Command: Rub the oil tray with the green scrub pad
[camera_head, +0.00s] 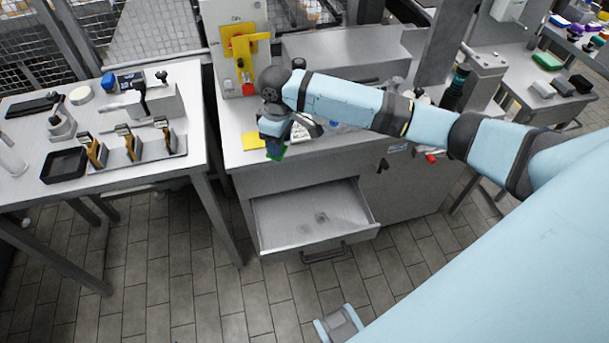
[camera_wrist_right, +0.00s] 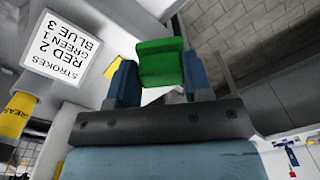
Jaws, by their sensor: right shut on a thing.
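My right gripper (camera_head: 274,138) is shut on the green scrub pad (camera_head: 275,153), above the front left part of the workbench. In the right wrist view the green pad (camera_wrist_right: 160,62) sits between the two blue fingers. An open pull-out tray (camera_head: 280,235) with a grey floor and dark stains sticks out of the bench front, below and to the right of the pad. It looks like the oil tray, though I cannot be certain. The pad is apart from it. My left gripper is not in view.
A white sign (camera_wrist_right: 68,47) reads strokes: red 2, green 1, blue 3. A yellow sheet (camera_head: 254,141) lies beside the gripper. A side table (camera_head: 110,185) at left holds a black tray (camera_head: 64,166) and several fixtures. Tiled floor in front is clear.

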